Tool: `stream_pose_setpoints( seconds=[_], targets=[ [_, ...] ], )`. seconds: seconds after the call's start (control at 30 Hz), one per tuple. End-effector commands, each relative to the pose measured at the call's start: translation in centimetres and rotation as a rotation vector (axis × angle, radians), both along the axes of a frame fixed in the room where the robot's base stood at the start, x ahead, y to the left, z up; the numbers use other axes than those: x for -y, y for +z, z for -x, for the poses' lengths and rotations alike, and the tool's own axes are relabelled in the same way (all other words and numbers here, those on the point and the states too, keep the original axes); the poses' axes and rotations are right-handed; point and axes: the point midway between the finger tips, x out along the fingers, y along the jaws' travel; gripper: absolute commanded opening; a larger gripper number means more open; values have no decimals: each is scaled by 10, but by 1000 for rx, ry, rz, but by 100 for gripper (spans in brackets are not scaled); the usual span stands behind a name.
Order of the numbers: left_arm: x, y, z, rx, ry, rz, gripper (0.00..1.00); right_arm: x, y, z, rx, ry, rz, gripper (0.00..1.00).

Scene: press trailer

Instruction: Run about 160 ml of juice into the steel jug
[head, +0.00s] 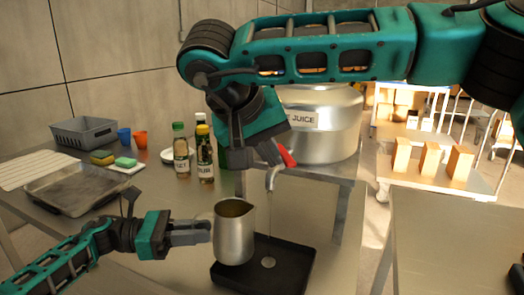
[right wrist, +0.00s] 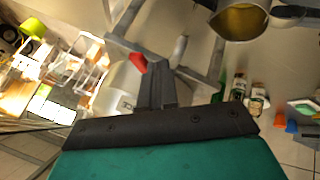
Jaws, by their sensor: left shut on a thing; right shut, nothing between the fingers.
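The steel jug (head: 234,240) is upright at the left part of the black drip tray (head: 290,280); its golden inside also shows in the right wrist view (right wrist: 238,20). My left gripper (head: 205,232) is shut on the jug's left side. The tap (head: 270,178) has a red lever (head: 286,155). A thin pale stream hangs from the spout, passing right of the jug to a light round spot (head: 268,262) in the tray. My right gripper (head: 265,155) is shut and empty beside the lever; whether it touches is unclear. The juice level in the jug is unclear.
The large steel juice urn (head: 335,140) stands behind the tap. A cart with cartons (head: 430,160) is at right.

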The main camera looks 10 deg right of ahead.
Motion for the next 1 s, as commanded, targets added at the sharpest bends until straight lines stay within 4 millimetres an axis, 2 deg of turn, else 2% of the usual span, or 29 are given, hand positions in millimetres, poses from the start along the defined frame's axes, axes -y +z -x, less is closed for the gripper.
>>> stream_pose_setpoints(
  seconds=[1.0],
  targets=[
    [0, 2, 0, 2, 0, 4, 0, 3, 0, 0, -2, 71, -3, 0]
  ],
)
